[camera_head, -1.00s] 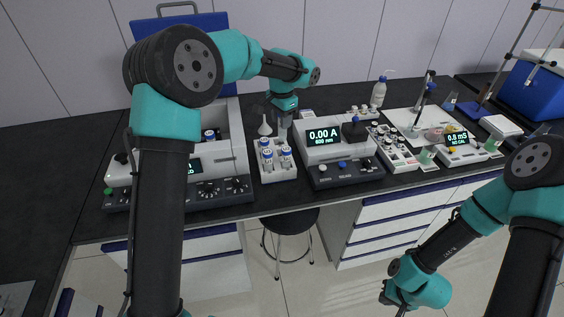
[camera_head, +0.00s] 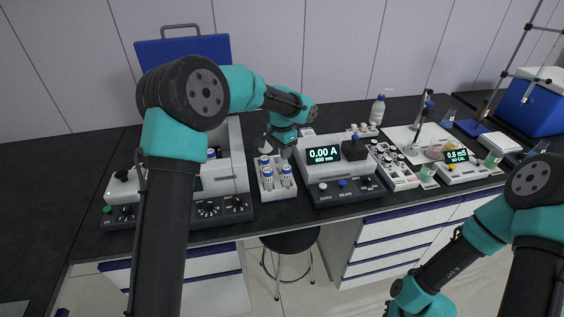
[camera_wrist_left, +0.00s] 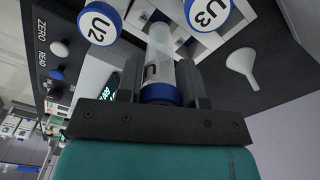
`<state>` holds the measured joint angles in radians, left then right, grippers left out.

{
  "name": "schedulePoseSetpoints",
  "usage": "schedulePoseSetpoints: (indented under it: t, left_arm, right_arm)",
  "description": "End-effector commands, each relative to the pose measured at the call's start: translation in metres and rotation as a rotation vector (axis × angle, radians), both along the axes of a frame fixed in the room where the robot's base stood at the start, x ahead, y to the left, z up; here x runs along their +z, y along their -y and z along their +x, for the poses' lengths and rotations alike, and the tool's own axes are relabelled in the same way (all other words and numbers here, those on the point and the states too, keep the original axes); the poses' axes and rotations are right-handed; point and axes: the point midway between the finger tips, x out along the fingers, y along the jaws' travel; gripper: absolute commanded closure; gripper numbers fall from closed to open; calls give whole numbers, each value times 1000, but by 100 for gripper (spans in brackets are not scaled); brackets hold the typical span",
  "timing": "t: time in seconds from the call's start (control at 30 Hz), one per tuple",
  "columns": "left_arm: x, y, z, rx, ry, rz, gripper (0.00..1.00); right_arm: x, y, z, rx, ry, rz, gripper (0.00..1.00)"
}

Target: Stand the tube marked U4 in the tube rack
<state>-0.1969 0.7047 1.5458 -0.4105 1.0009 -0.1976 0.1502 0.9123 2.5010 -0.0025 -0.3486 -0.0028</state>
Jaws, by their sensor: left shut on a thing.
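My left gripper (camera_head: 285,143) is shut on a clear tube with a blue cap, close above the back right of the white tube rack (camera_head: 280,194). In the left wrist view the tube (camera_wrist_left: 160,48) points away from the fingers (camera_wrist_left: 160,95) toward the rack's openings. Only part of its label shows, a letter like U; the number is hidden. I cannot tell whether its tip is inside an opening. Tubes capped U2 (camera_wrist_left: 99,24) and U3 (camera_wrist_left: 208,10) stand in the rack. My right gripper is at the bottom edge, its fingers mostly cut off.
A white funnel (camera_wrist_left: 241,66) lies beside the rack. The photometer (camera_head: 338,170) reading 0.00 A stands close to the rack's right, and a grey-white instrument (camera_head: 225,180) close to its left. Free bench shows at the far left.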

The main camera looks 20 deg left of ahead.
Motion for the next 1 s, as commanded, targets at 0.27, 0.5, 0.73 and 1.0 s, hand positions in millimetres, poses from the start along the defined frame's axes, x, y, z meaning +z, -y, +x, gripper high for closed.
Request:
schedulePoseSetpoints:
  t: [0.27,0.5,0.73,1.0]
  left_arm:
    - [-30,0,-1,1,-5,1,88]
    - [-51,0,0,0,-1,0,88]
    - [-50,0,0,0,-1,1,88]
    - [-53,0,0,0,-1,1,55]
  right_arm:
    - [0,0,0,0,0,0,100]
    - [0,0,0,0,0,0,100]
    - [0,0,0,0,0,0,100]
    - [0,0,0,0,0,0,100]
